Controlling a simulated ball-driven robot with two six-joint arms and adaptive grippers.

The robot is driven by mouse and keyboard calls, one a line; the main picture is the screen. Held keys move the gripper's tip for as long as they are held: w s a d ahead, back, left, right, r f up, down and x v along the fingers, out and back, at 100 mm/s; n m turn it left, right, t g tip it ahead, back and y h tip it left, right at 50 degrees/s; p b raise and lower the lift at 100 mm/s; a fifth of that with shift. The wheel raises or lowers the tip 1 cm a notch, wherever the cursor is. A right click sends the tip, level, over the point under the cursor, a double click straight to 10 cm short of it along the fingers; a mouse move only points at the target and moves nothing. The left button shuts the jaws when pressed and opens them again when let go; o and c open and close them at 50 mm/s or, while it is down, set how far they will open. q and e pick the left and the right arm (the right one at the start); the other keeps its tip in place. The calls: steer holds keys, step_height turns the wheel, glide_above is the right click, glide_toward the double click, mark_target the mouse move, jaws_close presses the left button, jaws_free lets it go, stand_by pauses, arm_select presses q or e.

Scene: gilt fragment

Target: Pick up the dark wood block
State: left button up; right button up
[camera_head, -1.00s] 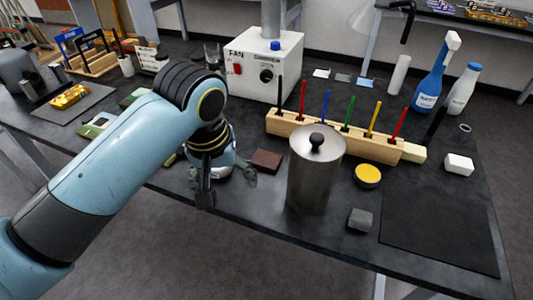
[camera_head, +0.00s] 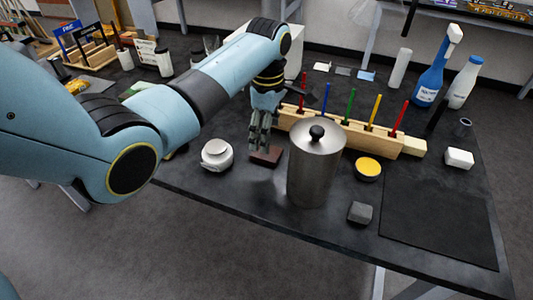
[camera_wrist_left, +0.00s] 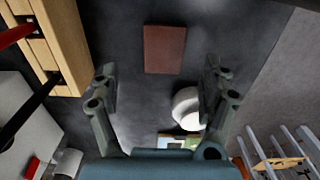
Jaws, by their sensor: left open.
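The dark wood block (camera_head: 268,157) lies flat on the black table, left of the steel canister. It also shows in the left wrist view as a reddish-brown rectangle (camera_wrist_left: 165,49), ahead of the fingers. My left gripper (camera_head: 260,140) hangs fingers-down just above and partly in front of the block in the head view. In the left wrist view its two fingers (camera_wrist_left: 159,80) are spread apart with nothing between them. The exact height above the block is hard to tell. My right gripper is not in view.
A steel lidded canister (camera_head: 315,175) stands close right of the block. A wooden rack (camera_head: 340,139) of coloured sticks stands behind. A white round object (camera_head: 216,155) sits to the left. A grey cube (camera_head: 360,213) and yellow-topped puck (camera_head: 367,169) lie right of the canister.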

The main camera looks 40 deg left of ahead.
mark_target(272, 159)
arm_select(q)
steer(key=f, duration=0.5)
steer(key=shift+s+a+f, duration=0.15)
steer(key=shift+s+f, duration=0.1)
steer(key=shift+f, duration=0.1)
steer(key=c, duration=1.2)
